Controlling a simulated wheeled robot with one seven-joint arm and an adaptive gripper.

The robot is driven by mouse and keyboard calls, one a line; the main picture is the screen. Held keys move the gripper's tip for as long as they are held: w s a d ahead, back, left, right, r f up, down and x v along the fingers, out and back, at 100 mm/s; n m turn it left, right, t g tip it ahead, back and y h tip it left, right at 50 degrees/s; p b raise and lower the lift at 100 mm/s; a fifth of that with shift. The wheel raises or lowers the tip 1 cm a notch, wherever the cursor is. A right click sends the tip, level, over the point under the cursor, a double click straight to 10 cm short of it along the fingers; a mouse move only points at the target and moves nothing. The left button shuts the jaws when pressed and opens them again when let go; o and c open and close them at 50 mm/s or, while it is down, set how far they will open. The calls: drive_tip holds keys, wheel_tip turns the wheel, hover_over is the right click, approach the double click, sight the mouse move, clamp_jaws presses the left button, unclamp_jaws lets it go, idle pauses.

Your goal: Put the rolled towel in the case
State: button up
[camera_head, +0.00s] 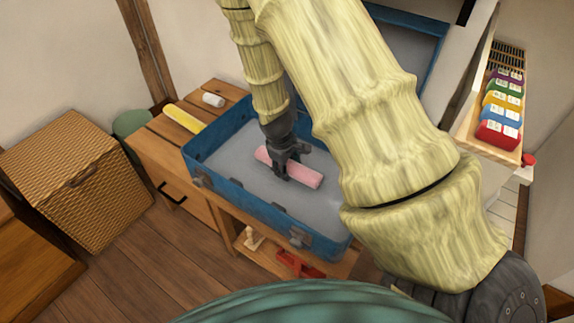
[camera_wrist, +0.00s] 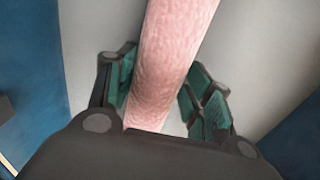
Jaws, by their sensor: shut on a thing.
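A pink rolled towel (camera_head: 304,175) is between the fingers of my gripper (camera_head: 287,168), over the grey inside of the open blue case (camera_head: 205,165). My gripper points down and is shut on the towel near its middle. In the wrist view the towel (camera_wrist: 170,50) runs lengthwise between the green finger pads of my gripper (camera_wrist: 165,100), with the grey case floor behind it. Blue case walls (camera_wrist: 35,80) show on both sides. I cannot tell whether the towel touches the case floor. My arm hides part of the case.
A wicker box (camera_head: 75,180) stands left. A shelf with several coloured items (camera_head: 500,133) is right. Red and pale objects sit below the case.

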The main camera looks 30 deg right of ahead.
drive_tip(key=shift+f, duration=0.15)
drive_tip(key=o, duration=1.1)
drive_tip(key=p+v, duration=0.2)
drive_tip(key=v, duration=1)
drive_tip(key=shift+r, duration=0.2)
